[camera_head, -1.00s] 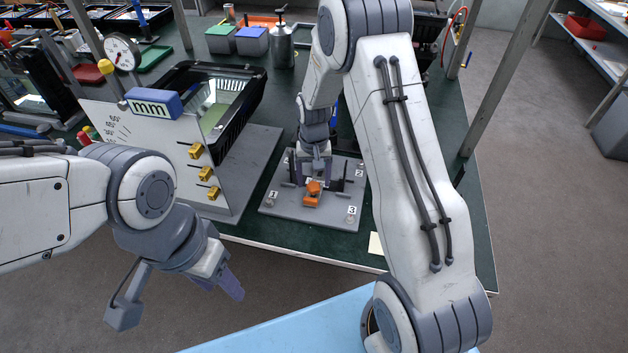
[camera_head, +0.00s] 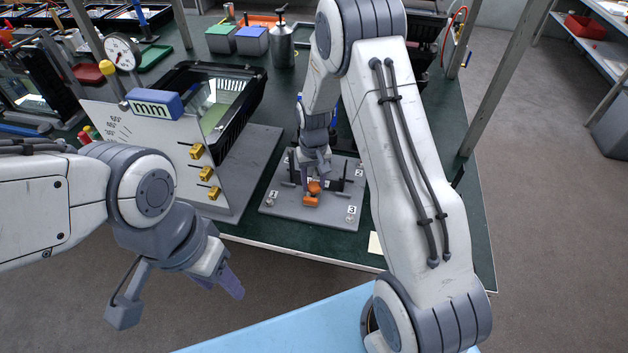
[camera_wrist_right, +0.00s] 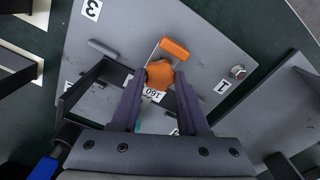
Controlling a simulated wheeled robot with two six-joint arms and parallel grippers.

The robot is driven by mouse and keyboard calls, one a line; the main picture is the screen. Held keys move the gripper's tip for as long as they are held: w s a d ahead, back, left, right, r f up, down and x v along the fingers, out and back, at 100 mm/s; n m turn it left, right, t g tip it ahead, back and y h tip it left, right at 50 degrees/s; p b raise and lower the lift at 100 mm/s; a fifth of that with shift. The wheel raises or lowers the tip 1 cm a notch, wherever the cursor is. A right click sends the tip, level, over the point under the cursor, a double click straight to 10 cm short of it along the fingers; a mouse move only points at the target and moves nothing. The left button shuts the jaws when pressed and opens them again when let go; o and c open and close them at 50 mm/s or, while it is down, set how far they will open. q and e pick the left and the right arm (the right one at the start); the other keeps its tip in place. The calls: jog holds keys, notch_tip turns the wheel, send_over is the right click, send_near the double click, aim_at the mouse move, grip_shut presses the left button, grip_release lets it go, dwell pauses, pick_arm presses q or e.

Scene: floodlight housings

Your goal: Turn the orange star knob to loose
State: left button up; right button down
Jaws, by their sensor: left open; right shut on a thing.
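The orange star knob (camera_wrist_right: 159,74) sits on a grey plate (camera_wrist_right: 216,45) with numbered corners. It also shows small in the head view (camera_head: 314,187). My right gripper (camera_wrist_right: 160,80) is shut on the star knob, one finger on each side of it, in the right wrist view. In the head view my right gripper (camera_head: 314,178) is above the plate, partly hiding what lies behind it. An orange block (camera_wrist_right: 175,49) lies just beside the knob. A white label reading 160 (camera_wrist_right: 152,93) lies under the fingers. My left gripper (camera_head: 232,287) is open and empty, in front of the table.
A white panel with yellow clips (camera_head: 197,152) stands left of the plate on a grey base. A black crate (camera_head: 245,70) is behind it. Dark upright brackets (camera_wrist_right: 82,87) stand near the knob. Green table top (camera_head: 270,232) is clear in front.

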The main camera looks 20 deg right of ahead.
aim_at(313, 185)
dwell(0.3)
jog(key=shift+c, duration=2)
grip_release()
notch_tip(313, 185, up, 11)
jog(key=shift+f+b, duration=0.2)
jog(key=shift+b, duration=0.2)
jog(key=shift+a, duration=0.1)
